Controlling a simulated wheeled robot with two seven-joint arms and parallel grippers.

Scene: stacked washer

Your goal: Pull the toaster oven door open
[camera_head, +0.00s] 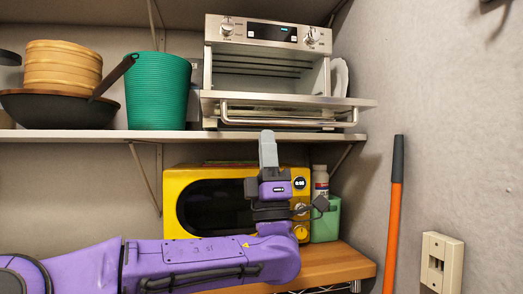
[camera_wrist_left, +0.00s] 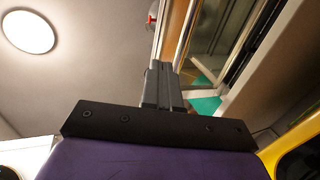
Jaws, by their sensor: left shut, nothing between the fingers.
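The silver toaster oven (camera_head: 266,32) stands on the upper shelf. Its door (camera_head: 285,101) is folded down and sticks out toward me at about level, so the dark inside with its racks shows. The bar handle (camera_head: 290,122) runs along the door's front edge. My left gripper (camera_head: 268,149) points up just below the handle, its fingers shut and empty. In the left wrist view the shut fingers (camera_wrist_left: 162,85) point up beside part of the oven door (camera_wrist_left: 200,45). I cannot tell whether the fingertips touch the door. My right gripper is not in view.
A green ribbed pot (camera_head: 158,91), a dark pan (camera_head: 60,108) and stacked wooden steamers (camera_head: 64,66) stand left of the oven. White plates (camera_head: 340,78) stand at its right. A yellow microwave (camera_head: 180,205) sits below, behind my arm. An orange-handled pole (camera_head: 394,215) leans at the right wall.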

